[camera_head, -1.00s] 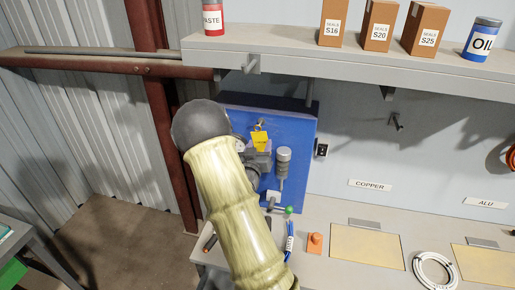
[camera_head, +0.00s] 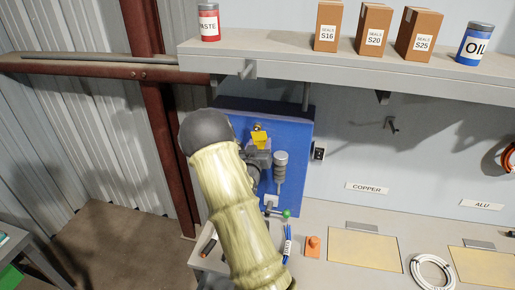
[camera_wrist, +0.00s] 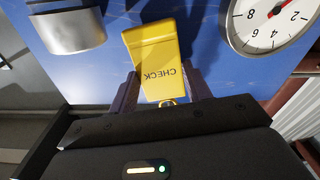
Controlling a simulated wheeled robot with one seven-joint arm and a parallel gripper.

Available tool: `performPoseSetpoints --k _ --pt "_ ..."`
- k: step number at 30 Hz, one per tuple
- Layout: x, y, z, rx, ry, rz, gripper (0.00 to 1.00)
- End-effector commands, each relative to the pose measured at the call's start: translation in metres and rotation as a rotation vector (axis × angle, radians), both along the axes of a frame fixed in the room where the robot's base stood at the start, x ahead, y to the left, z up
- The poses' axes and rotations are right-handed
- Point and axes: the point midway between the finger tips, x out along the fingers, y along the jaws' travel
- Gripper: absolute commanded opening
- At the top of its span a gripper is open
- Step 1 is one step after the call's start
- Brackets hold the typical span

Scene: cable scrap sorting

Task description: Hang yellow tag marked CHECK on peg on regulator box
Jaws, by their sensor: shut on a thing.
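The yellow tag (camera_wrist: 152,60) is between the two fingers of my gripper (camera_wrist: 160,88) in the wrist view. CHECK reads upside down on it, and a small brass-coloured ring (camera_wrist: 168,103) shows at its end nearest my gripper. The tag (camera_head: 260,138) also shows in the head view, in front of the blue regulator box (camera_head: 296,140). A small fitting (camera_head: 258,127), perhaps the peg, shows just above the tag. I cannot tell whether they touch.
A round gauge (camera_wrist: 276,28) and a metal cylinder (camera_wrist: 70,28) flank the tag in the wrist view. A grey shelf (camera_head: 340,58) with boxes and cans overhangs the box. The bench below holds blue cable pieces (camera_head: 287,245), an orange item (camera_head: 313,246) and a white coil (camera_head: 432,271).

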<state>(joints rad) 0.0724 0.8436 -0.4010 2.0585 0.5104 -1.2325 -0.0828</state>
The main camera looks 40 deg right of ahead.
Motion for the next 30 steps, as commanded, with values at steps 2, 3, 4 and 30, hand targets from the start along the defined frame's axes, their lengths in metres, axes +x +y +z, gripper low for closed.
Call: performPoseSetpoints --k 2,3,4,30 --pt "0.0024 -0.0023 -0.0045 0.000 -0.001 0.000 0.11" --pt "0.0025 -0.0022 -0.0049 0.001 -0.001 0.001 0.11" --pt "0.0028 -0.0024 -0.0052 0.001 -0.001 0.001 0.11" --pt "0.0035 -0.0033 -0.0056 0.001 0.002 0.001 0.62"
